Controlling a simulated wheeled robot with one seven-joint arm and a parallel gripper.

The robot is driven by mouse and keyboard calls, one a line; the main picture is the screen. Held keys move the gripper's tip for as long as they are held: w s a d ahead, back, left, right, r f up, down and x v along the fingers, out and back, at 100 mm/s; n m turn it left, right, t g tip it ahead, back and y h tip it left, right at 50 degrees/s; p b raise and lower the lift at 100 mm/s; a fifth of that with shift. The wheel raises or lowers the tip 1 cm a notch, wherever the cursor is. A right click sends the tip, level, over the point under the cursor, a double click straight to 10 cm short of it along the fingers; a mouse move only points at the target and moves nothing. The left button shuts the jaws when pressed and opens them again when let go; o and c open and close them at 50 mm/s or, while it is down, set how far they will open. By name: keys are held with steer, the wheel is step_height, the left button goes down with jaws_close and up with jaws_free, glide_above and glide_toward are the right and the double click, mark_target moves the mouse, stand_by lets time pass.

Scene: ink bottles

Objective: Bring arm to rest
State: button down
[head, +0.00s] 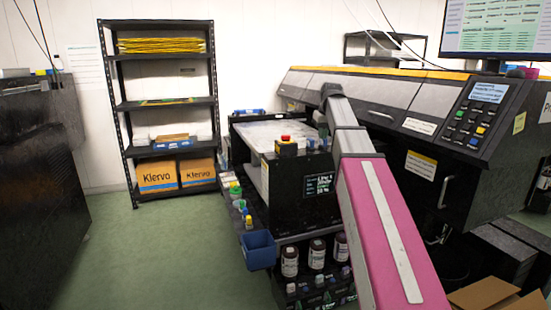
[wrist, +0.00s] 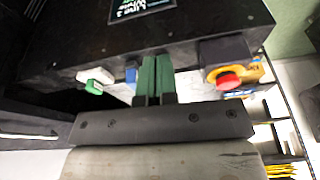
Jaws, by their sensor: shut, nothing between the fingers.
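My gripper (wrist: 155,62) shows in the wrist view with its two green fingers side by side, shut and empty. The fingers point toward the black box with a small display (wrist: 140,8), which appears upside down there. A red stop button (wrist: 228,81) on a yellow base is to the right of the fingers. In the head view my pink and grey arm rises from the lower right and bends in front of the printer (head: 415,100). My gripper is hidden behind the arm there. The same black box (head: 290,192) stands left of the arm, with its red button (head: 285,138) on top.
Dark ink bottles (head: 290,262) stand on a low shelf beneath the box, beside a blue bin (head: 259,250). A black rack (head: 128,130) holds cartons (head: 157,176) at the back. Open cardboard (head: 485,294) lies lower right. Green floor (head: 145,250) is clear at left.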

steer(key=s+f+m+g, duration=0.1)
steer(key=s+f, duration=0.8)
steer(key=f, duration=0.6)
steer(key=s+f+m+g, duration=0.1)
steer(key=s+f, duration=0.8)
steer(key=f, duration=0.6)
steer(key=s+f+m+h, duration=0.1)
steer(key=s+f, duration=0.8)
steer(key=f, duration=0.6)
steer(key=shift+s+a+f+g, duration=0.15)
steer(key=shift+s+g, duration=0.05)
steer(key=shift+g, duration=0.2)
